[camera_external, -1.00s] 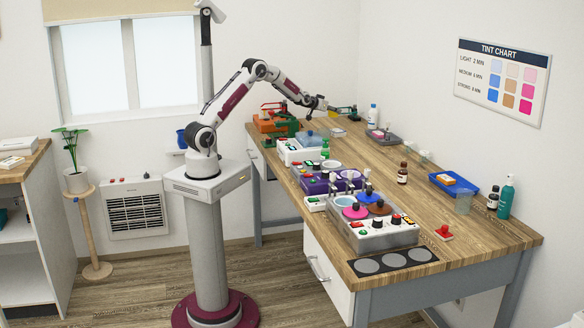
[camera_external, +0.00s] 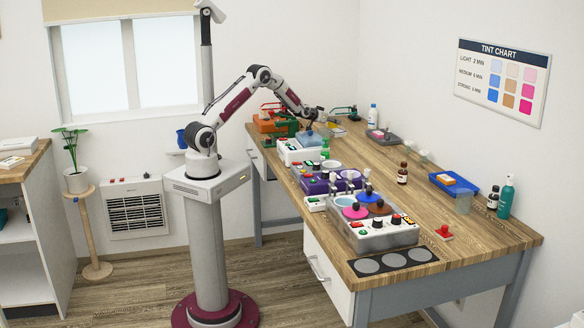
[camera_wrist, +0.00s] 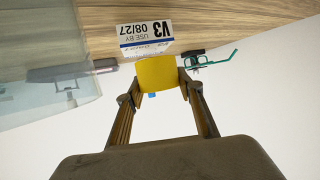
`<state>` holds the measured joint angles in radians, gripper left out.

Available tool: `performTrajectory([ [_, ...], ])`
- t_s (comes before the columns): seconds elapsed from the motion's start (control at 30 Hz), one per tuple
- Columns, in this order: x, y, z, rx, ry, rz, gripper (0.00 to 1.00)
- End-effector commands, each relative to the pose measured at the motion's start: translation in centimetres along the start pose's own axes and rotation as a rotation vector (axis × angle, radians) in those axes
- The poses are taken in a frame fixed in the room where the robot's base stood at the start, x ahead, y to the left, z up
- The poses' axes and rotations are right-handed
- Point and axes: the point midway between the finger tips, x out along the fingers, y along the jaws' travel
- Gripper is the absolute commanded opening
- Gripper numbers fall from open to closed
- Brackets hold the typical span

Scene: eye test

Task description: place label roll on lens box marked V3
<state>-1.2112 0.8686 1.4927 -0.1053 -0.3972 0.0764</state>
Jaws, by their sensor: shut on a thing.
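My gripper (camera_wrist: 159,82) is shut on a yellow piece (camera_wrist: 157,73), held between its fingertips in the wrist view; I take it to be the label roll. Just beyond it in the wrist view is the white lens box (camera_wrist: 147,33), with an upside-down label reading V3, USE BY 08/27. The yellow piece overlaps the box's near edge in the picture; I cannot tell whether they touch. In the external view my gripper (camera_external: 311,118) is over the far part of the bench, and the held piece is too small to make out.
A translucent blue container (camera_external: 309,138) stands close below my gripper; a clear-walled one (camera_wrist: 45,98) fills the wrist view's left. An orange case (camera_external: 265,123) is to the left. A green-framed item (camera_wrist: 216,60) is right of the lens box.

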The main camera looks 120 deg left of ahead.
Motion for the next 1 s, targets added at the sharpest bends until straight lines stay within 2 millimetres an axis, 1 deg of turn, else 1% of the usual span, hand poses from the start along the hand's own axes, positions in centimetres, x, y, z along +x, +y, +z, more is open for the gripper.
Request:
performTrajectory([
  [0.03, 0.3, 0.0, 0.7, 0.0, -0.002, 0.0, 0.11],
  [0.2, 0.6, 0.0, 1.5, 0.0, 0.001, 0.0, 0.11],
  [0.63, 0.8, 0.0, 1.8, 0.0, 0.0, 0.0, 0.11],
  [0.67, 0.8, 0.0, 1.8, 0.0, 0.0, 0.0, 0.39],
  [0.7, 0.8, 0.0, 1.8, 0.0, 0.0, 0.0, 0.5],
  [0.73, 0.8, 0.0, 1.8, 0.0, 0.0, 0.0, 0.53],
  [1.0, 0.7, 0.0, 1.8, 0.0, 0.0, 0.0, 0.53],
])
